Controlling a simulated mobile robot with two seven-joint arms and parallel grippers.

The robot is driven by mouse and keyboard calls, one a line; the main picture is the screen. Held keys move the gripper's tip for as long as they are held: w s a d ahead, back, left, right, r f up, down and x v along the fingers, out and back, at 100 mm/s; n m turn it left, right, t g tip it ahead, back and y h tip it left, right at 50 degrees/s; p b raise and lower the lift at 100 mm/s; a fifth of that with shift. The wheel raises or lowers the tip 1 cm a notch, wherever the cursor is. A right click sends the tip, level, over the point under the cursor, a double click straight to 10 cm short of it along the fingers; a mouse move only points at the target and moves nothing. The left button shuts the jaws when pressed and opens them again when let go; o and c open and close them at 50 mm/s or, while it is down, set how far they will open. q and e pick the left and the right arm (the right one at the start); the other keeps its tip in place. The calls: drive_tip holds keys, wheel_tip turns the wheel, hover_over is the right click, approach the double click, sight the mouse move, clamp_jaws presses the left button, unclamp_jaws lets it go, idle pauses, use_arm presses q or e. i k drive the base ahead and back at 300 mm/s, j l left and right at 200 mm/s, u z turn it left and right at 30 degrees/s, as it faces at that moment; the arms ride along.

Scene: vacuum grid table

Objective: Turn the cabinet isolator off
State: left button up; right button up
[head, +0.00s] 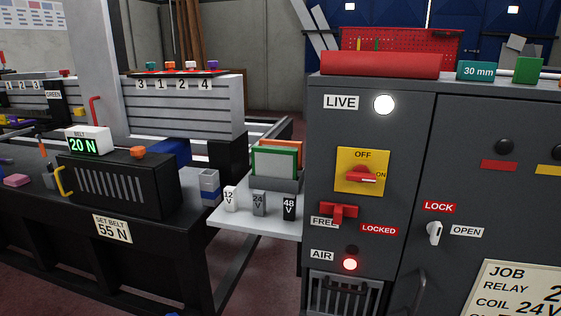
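The cabinet isolator is a red rotary handle (362,177) on a yellow plate (346,158) on the grey cabinet front (410,140). The plate reads OFF at the top and ON at the right. The handle lies roughly horizontal, in line with the ON mark. Above it, the white lamp (384,104) next to the LIVE label is bright. Neither of my grippers shows in the head view.
A shelf (262,222) with small labelled blocks adjoins the cabinet's left.

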sight(360, 173)
drive_tip(key=j+z, duration=0.5)
drive_tip(key=j, duration=0.8)
drive_tip(key=k, duration=0.05)
